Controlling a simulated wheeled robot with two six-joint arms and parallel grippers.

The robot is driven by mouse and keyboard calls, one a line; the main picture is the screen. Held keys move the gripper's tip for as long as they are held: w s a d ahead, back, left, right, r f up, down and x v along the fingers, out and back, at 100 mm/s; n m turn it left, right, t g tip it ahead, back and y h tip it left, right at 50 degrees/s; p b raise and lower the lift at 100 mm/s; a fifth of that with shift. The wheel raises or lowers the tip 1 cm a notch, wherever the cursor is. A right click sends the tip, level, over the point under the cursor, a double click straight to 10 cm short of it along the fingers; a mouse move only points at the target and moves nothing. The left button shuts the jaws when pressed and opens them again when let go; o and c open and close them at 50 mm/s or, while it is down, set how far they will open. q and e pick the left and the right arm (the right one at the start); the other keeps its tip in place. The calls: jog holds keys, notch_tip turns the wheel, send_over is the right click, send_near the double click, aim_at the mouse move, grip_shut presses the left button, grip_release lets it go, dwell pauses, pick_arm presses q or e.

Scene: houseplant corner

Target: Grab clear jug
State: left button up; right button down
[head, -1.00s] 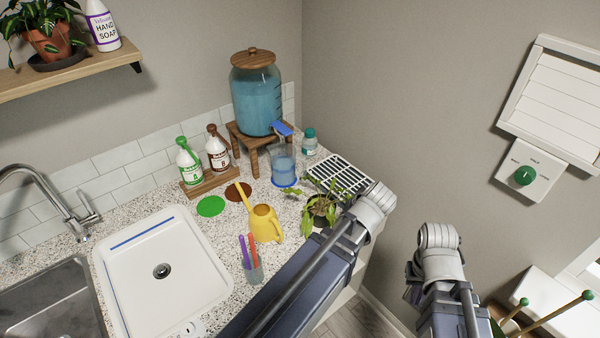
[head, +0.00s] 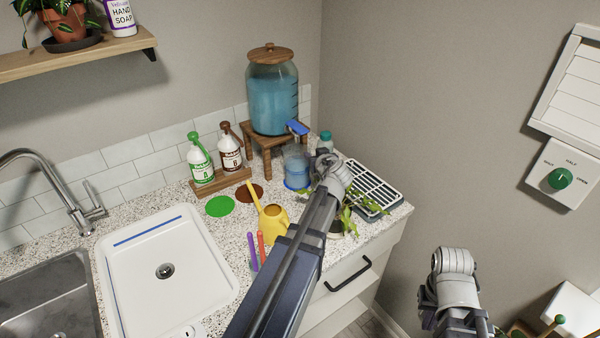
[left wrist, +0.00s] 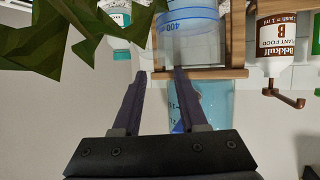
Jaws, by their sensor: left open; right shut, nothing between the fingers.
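The clear jug (head: 296,170) stands upright on the counter below the dispenser's blue tap, with blue liquid in it. My left wrist partly covers its right side in the head view. In the left wrist view, which is upside down, the jug (left wrist: 188,14) shows at the top with a blue 400 mark. My left gripper (left wrist: 160,74) is open and empty; its fingertips point toward the jug and are apart from it. In the head view its fingers are hidden behind the wrist. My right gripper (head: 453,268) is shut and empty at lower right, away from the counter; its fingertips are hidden.
The dispenser (head: 272,92) stands on a wooden stool (head: 264,142) behind the jug. A leafy plant (head: 347,218) and a drain rack (head: 374,190) are right of it. A yellow watering can (head: 273,222) stands in front. Two pump bottles (head: 201,163) are left.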

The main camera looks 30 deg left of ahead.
aim_at(308, 149)
pick_arm(q)
jog(key=shift+b+x, duration=1.05)
jog(key=shift+x, duration=1.6)
grip_shut()
jog(key=shift+s, duration=0.1)
